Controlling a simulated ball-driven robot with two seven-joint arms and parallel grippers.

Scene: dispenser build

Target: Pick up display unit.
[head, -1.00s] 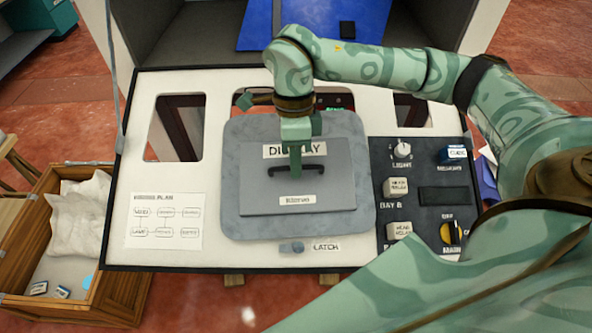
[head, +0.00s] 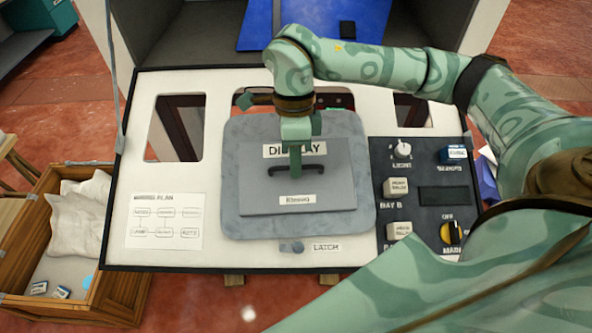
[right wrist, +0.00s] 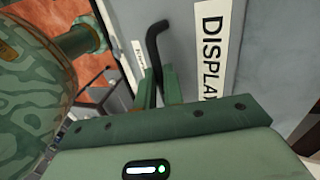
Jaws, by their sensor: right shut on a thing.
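The display unit (head: 325,200) is a flat grey panel with a dark handle (head: 313,171), a "DISPLAY" label and a smaller label below. It lies on a lighter grey rounded plate (head: 240,220) in the middle of the white board. My right gripper (head: 295,172) comes down from above and is shut on the handle. In the right wrist view the dark handle (right wrist: 153,45) runs between the fingers (right wrist: 158,88), beside the "DISPLAY" label. Whether the unit is lifted off the plate cannot be told. My left gripper is not in view.
A latch knob (head: 291,247) sits below the plate. A dark control panel (head: 430,230) with buttons and knobs is at right. A wiring plan (head: 164,221) is at left. A wooden crate (head: 120,285) with white bags stands at lower left.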

